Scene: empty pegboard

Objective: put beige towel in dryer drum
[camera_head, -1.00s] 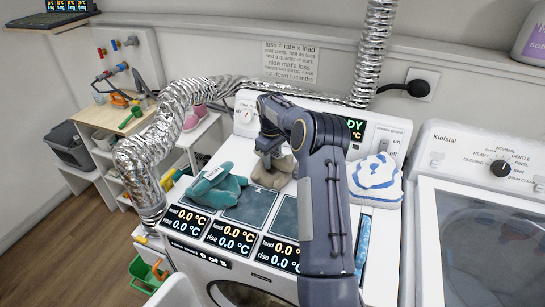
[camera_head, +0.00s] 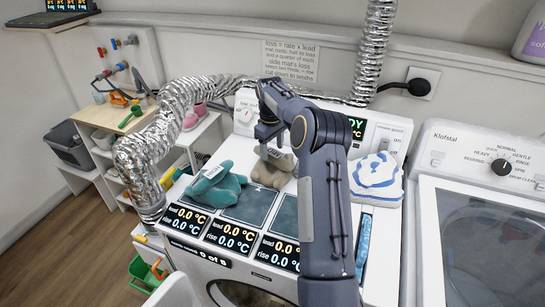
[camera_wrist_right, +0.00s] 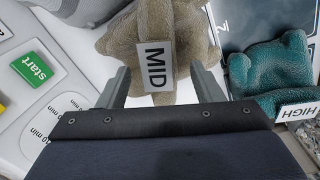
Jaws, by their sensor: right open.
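The beige towel (camera_head: 267,172) is a crumpled bundle on the dryer's top panel, between a teal towel (camera_head: 215,188) and a white-and-blue one (camera_head: 375,177). In the right wrist view the beige towel (camera_wrist_right: 128,38) carries a tag reading MID. My right gripper (camera_head: 268,131) is open and empty just above it. Its fingers (camera_wrist_right: 160,72) frame the towel's near part in the wrist view; contact cannot be told. The dryer (camera_head: 195,252) shows part of its round front opening at the bottom edge; the drum inside is mostly hidden. My left gripper is out of view.
A washer (camera_head: 437,165) stands to the right. A silver duct (camera_head: 140,165) bends down at the left. Display panels (camera_head: 232,237) line the dryer's front edge. A green basket (camera_head: 146,270) sits low at left. The teal towel's tag reads HIGH.

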